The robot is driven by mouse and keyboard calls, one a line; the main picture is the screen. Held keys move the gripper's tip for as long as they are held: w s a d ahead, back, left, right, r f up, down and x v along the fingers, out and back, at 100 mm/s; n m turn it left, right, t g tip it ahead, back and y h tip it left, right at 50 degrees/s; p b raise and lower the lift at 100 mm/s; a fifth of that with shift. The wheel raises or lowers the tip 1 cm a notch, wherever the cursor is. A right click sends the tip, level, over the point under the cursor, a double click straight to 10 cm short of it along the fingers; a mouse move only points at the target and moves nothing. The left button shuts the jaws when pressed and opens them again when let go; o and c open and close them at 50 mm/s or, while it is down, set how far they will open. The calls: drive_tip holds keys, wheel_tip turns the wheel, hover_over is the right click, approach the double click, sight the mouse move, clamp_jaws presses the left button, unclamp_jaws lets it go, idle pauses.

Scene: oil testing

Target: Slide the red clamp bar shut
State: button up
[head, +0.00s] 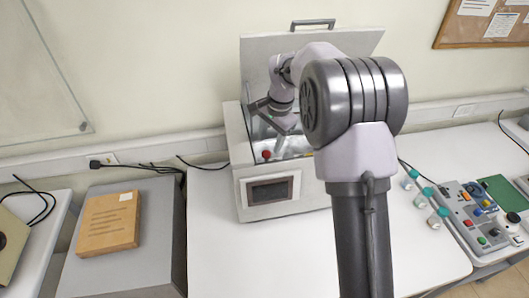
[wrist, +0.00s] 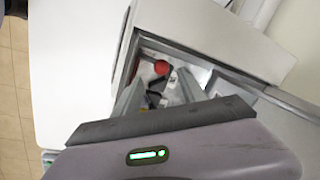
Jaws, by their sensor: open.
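A white tester box (head: 235,140) stands on the table with its lid (head: 345,42) raised. A red round knob (head: 266,154) shows inside at the front left of the opening; I take it as part of the red clamp bar. In the wrist view the red knob (wrist: 161,67) lies just beyond my fingers, with dark parts below it. The rest of the bar is hidden or cannot be made out. My gripper (head: 283,136) points down into the open box. In the wrist view my gripper (wrist: 162,92) is open, with nothing held; whether a finger touches the knob cannot be told.
The box walls and raised lid surround my gripper closely. A brown package (head: 108,222) lies on a grey cabinet at left. Small teal-capped bottles (head: 421,197) and a control panel (head: 480,215) stand at right.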

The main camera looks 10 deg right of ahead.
sight(267, 152)
drive_tip(key=f, duration=0.2)
drive_tip(key=w+f, duration=0.1)
drive_tip(key=f, duration=0.2)
drive_tip(key=a+f, duration=0.1)
drive_tip(key=f, duration=0.2)
drive_tip(key=shift+w+a+f, duration=0.1)
drive_tip(key=shift+w, duration=0.2)
clamp_jaws()
drive_tip(key=shift+s, duration=0.1)
idle(0.8)
